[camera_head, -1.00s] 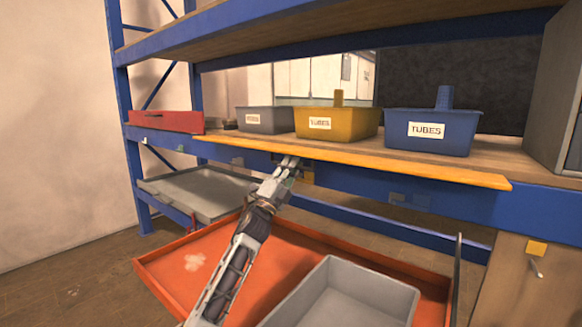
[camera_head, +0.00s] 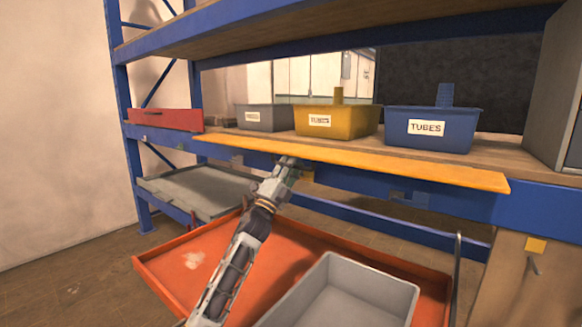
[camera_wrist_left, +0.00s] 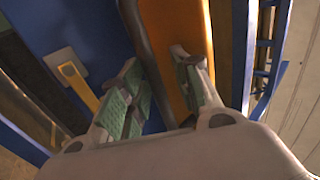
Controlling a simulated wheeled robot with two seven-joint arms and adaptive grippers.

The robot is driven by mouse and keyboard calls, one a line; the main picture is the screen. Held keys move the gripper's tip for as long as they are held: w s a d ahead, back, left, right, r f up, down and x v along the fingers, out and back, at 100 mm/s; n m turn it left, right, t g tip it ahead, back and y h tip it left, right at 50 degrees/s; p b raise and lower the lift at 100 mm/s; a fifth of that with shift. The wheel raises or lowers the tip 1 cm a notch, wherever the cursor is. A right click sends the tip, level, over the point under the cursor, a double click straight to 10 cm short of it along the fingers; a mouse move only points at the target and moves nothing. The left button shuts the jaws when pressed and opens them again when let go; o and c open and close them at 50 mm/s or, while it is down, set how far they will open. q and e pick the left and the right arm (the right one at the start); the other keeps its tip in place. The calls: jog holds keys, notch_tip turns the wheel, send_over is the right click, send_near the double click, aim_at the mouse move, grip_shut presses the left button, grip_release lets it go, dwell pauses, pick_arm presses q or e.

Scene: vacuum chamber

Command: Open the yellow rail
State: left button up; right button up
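The yellow rail (camera_head: 350,163) is a long flat orange-yellow board along the front edge of the shelf, above the blue beam. It also shows in the left wrist view (camera_wrist_left: 160,30). My left gripper (camera_head: 288,162) is just below the rail's front edge, left of its middle. In the left wrist view my left gripper (camera_wrist_left: 160,85) is open, its green-padded fingers apart. One finger overlaps the rail and the other lies over the blue beam; I cannot tell if either touches. Nothing is held. My right gripper is not in view.
Grey (camera_head: 265,119), yellow (camera_head: 350,122) and blue (camera_head: 450,132) tube bins stand behind the rail. A red drawer front (camera_head: 165,120) is at left. Below are a grey tray (camera_head: 205,195) and an orange tray (camera_head: 165,265) with a grey bin (camera_head: 350,290).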

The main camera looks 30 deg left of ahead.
pick_arm(q)
jog(key=shift+r, duration=0.1)
jog(key=shift+s, duration=0.1)
jog(key=v, duration=1.2)
dwell(0.6)
jog(key=shift+r, duration=0.1)
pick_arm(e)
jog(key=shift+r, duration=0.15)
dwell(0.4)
pick_arm(q)
notch_tip(320, 180, up, 10)
jog(key=p, duration=1)
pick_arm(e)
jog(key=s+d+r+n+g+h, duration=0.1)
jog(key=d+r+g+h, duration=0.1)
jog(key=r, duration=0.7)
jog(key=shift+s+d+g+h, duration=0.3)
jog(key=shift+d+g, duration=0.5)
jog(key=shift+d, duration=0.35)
